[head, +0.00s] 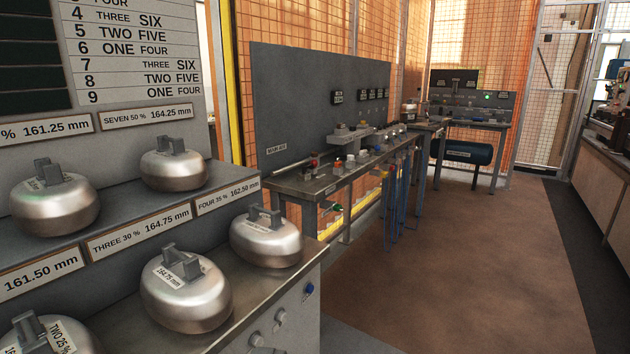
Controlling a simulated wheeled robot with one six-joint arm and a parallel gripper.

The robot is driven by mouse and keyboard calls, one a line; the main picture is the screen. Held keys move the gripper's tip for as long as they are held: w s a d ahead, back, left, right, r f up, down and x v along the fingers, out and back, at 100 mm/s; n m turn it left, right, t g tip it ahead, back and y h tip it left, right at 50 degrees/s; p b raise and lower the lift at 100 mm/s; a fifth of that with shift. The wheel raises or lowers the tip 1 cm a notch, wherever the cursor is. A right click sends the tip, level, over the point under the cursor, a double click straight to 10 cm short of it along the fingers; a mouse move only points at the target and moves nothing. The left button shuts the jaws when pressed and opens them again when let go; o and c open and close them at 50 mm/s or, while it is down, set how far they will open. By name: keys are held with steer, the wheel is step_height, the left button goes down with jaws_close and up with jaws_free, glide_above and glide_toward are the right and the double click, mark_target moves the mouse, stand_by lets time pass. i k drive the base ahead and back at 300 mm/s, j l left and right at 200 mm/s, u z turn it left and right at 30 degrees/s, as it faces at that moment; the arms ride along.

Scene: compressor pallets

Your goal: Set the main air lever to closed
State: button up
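A grey workbench (290,185) with a tall dark back panel (300,100) stands in the middle distance. A small label (276,150) low on the panel's left side is too small to read for certain. Near it, at the bench's left end, is a small red-topped fitting (314,161). I cannot tell whether this is the main air lever or how any lever there is set. My gripper is not in view.
Close on the left, a stepped grey stand (225,180) holds several rounded steel weights (186,290) with handles and millimetre labels. A second bench (460,122) with a blue tank (462,151) below stands farther back. The brown floor (470,260) right of the benches is clear.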

mark_target(314, 163)
steer(key=i+j, duration=0.6)
steer(key=i+l, duration=0.85)
steer(key=i, duration=0.2)
steer(key=i+l, duration=0.9)
steer(key=i, duration=0.1)
